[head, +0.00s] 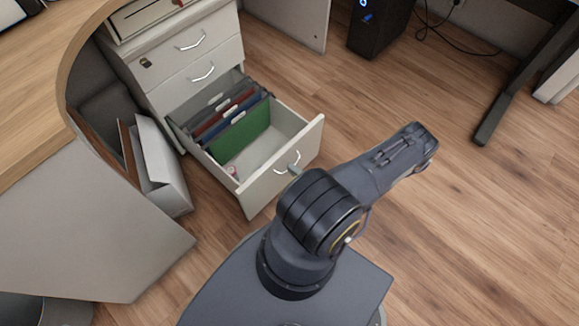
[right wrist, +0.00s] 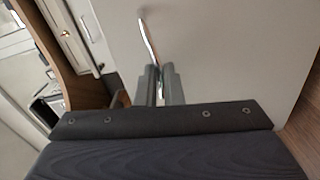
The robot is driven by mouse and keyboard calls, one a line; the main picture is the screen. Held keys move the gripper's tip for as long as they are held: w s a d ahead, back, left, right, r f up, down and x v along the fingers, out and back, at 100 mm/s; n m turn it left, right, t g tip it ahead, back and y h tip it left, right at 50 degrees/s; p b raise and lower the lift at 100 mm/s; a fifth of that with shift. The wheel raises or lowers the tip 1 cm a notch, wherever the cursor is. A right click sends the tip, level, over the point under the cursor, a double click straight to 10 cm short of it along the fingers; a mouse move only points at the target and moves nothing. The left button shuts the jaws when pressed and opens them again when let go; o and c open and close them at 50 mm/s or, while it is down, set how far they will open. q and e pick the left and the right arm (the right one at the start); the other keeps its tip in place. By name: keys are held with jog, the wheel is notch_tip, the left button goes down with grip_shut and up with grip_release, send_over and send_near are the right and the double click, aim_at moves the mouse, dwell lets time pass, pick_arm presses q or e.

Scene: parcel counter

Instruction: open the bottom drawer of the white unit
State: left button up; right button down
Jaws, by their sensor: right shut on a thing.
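The white unit (head: 150,82) stands at the upper left in the head view, with its bottom drawer (head: 280,170) pulled well out. Hanging files in grey, red, blue and green fill the back part of the drawer. My right gripper (head: 294,170) is at the drawer's front, shut on the metal bow handle (head: 287,162). In the right wrist view the two fingers (right wrist: 156,82) close around the handle (right wrist: 147,38) against the pale drawer front (right wrist: 225,55). The two upper drawers are closed. My left gripper is not in view.
A curved wooden desk (head: 40,95) with a grey panel is at the left. A white box or binder (head: 160,165) stands on the floor beside the drawer. A black computer tower (head: 380,25) and a dark desk leg (head: 520,80) are at the back. Wood floor is clear at right.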

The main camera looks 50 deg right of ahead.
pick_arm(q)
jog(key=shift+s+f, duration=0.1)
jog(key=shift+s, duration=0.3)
pick_arm(e)
jog(key=shift+s+a, duration=0.15)
jog(key=shift+s, duration=0.85)
jog(key=c, duration=1.6)
grip_release()
jog(key=shift+o, duration=0.2)
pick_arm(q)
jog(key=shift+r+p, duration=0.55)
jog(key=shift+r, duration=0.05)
pick_arm(e)
jog(key=s, duration=0.7)
jog(key=shift+s+a, duration=0.4)
